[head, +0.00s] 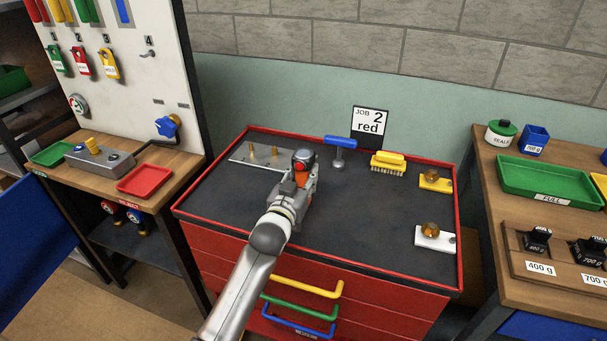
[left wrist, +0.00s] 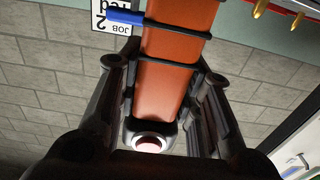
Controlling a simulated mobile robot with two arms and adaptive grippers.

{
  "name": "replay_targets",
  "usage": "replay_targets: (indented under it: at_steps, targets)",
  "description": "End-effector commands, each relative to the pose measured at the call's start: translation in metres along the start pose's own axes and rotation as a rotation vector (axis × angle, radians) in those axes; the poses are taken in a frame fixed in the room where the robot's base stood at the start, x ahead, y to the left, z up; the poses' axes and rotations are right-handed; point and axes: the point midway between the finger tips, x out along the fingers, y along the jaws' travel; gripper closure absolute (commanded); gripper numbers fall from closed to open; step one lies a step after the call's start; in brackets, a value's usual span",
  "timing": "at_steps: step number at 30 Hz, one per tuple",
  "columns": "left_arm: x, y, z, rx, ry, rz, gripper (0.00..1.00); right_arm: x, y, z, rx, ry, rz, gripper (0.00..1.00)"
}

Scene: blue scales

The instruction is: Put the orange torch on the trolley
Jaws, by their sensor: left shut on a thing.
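The orange torch (left wrist: 175,85) fills the middle of the left wrist view, an orange body with dark bands and a dark end with a pale reddish lens. In the head view only a small dark and orange-red end of the torch (head: 302,160) shows; my gripper hides the rest. My left gripper (head: 301,177) is shut on the torch, with a finger on either side of it. It is over the dark top of the red trolley (head: 330,215), left of centre. I cannot tell whether the torch touches the top. My right gripper is not in view.
On the trolley are a metal plate with brass pins (head: 250,157), a blue-handled tool (head: 341,142), a yellow brush (head: 388,162), and yellow (head: 437,184) and white (head: 428,241) blocks with amber knobs. A "JOB 2 red" card (head: 370,122) stands behind. The trolley's front middle is clear.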

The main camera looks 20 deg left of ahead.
Motion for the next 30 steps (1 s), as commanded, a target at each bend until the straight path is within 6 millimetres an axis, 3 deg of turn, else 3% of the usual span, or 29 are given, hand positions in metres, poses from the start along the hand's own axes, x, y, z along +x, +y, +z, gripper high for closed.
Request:
replay_targets:
  at_steps: [10, 11, 16, 30]
  targets:
    - [0.0001, 0.0001, 0.0025, 0.0, 0.004, 0.0, 1.0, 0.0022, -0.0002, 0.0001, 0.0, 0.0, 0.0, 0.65]
    - [0.0, 0.0, 0.0043, 0.0, 0.0, 0.0, 0.66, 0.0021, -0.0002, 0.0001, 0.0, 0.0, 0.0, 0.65]
    - [-0.0001, 0.0, 0.0035, 0.0, 0.0, 0.0, 0.45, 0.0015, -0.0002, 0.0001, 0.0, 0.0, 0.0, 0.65]
    - [-0.0001, -0.0003, 0.0, 0.0, 0.0, 0.001, 0.45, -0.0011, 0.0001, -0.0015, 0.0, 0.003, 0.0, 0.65]
